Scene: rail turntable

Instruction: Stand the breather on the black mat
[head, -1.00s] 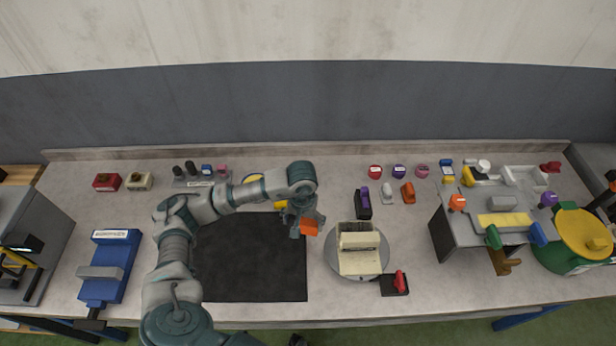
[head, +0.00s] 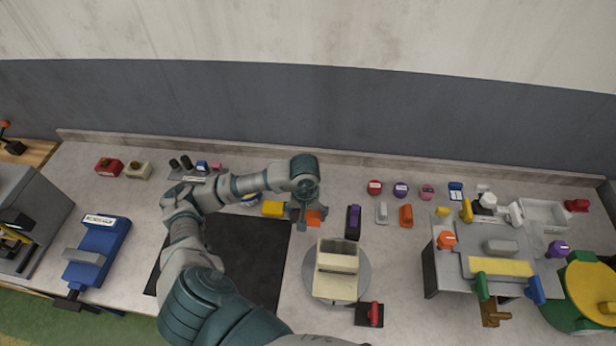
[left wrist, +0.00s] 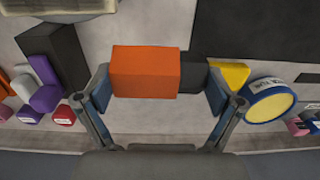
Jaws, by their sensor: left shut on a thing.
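My left gripper (head: 306,212) is shut on an orange block with a dark grey end, which I take to be the breather (head: 314,217). In the left wrist view the breather (left wrist: 146,72) lies crosswise between the two fingers (left wrist: 160,87), orange at left and dark at right. The black mat (head: 255,262) lies flat on the bench, partly hidden by my left arm. The gripper is by the mat's far right corner, outside its edge. The mat (left wrist: 260,30) shows at top right in the left wrist view. My right gripper is not in view.
A turntable (head: 360,283) with a cream box stands right of the mat. A dark purple-topped piece (head: 353,222) is just right of the gripper. A yellow piece (head: 272,208) and a blue-rimmed yellow disc (left wrist: 270,100) sit behind the mat. The mat's visible surface is clear.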

